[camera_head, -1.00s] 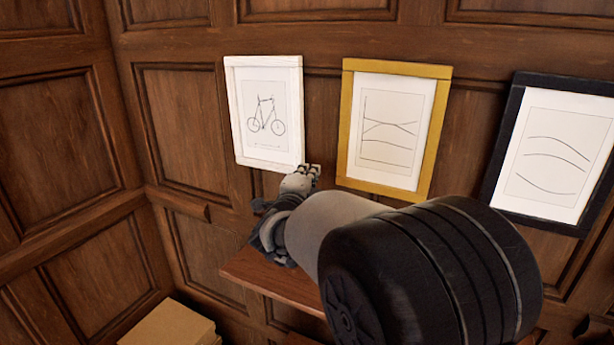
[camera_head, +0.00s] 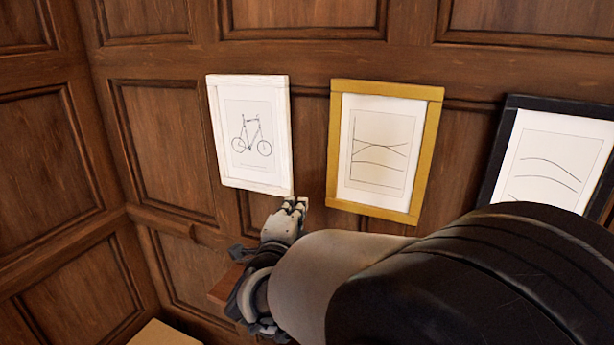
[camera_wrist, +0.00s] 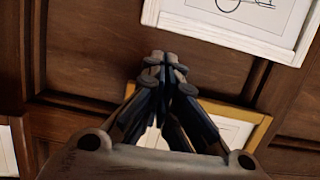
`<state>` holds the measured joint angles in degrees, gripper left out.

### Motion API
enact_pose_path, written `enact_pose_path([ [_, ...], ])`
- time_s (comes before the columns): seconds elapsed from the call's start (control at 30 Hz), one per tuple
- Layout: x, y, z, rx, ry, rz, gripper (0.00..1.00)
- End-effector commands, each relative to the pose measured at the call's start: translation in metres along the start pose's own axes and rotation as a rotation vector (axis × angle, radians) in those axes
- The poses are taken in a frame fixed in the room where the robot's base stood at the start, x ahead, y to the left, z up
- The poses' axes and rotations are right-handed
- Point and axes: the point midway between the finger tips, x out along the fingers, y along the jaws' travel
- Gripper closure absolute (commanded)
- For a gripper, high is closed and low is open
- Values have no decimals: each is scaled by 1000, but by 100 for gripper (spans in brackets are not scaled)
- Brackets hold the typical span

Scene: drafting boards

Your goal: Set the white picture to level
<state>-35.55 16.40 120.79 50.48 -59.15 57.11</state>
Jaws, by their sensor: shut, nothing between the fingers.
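The white picture (camera_head: 250,130), a white frame around a bicycle drawing, hangs on the panelled wall at the left of the row in the head view. Its top edge looks almost flat in the picture, and its lower edge slopes down to the right. I cannot tell its exact tilt. My gripper (camera_head: 296,204) is shut and empty, with its fingertips just below the white frame's lower right corner. I cannot tell whether they touch it. In the wrist view the white frame (camera_wrist: 215,31) shows at the upper right, beyond my closed fingertips (camera_wrist: 165,62).
A yellow-framed picture (camera_head: 435,130) hangs right of the white one, and a black-framed picture (camera_head: 497,150) farther right, partly hidden by my arm. A wooden ledge (camera_head: 222,290) juts out below. A pale box (camera_head: 163,334) stands at the lower left.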

Motion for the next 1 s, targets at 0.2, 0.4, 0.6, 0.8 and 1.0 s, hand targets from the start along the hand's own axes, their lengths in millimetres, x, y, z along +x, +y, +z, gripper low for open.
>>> enact_pose_path([
  [0.2,34,2,-1,0,3,2,100],
  [0.4,70,1,-1,1,3,1,100],
  [0.6,92,1,0,1,1,0,100],
  [0.8,96,2,0,1,0,0,100],
  [1.0,96,2,0,1,0,0,100],
])
